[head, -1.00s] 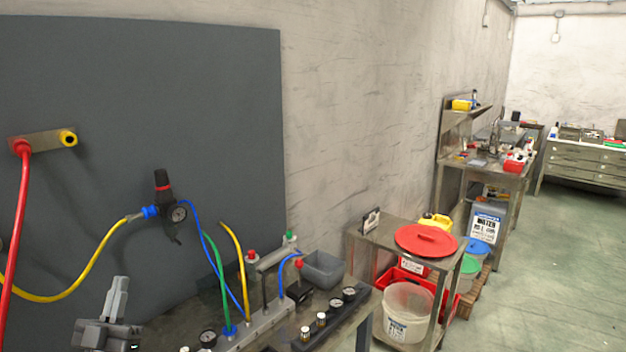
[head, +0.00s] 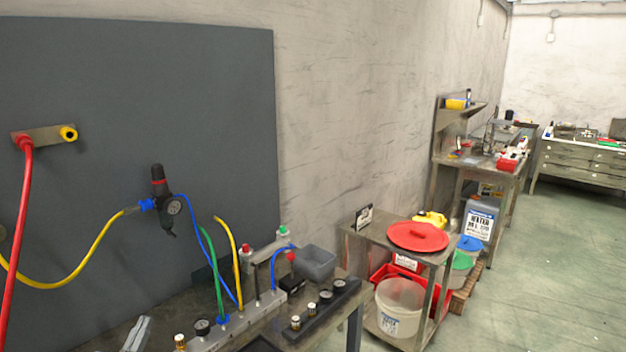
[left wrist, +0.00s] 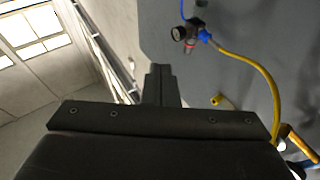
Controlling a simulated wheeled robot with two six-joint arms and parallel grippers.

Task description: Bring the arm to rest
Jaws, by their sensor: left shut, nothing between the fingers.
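My right gripper is in neither view.
A regulator (head: 163,200) and a red hose (head: 22,230) are on the panel (head: 130,100). A steel cart (head: 372,232) with a red lid (head: 417,236) stands right. Floor is clear at far right.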

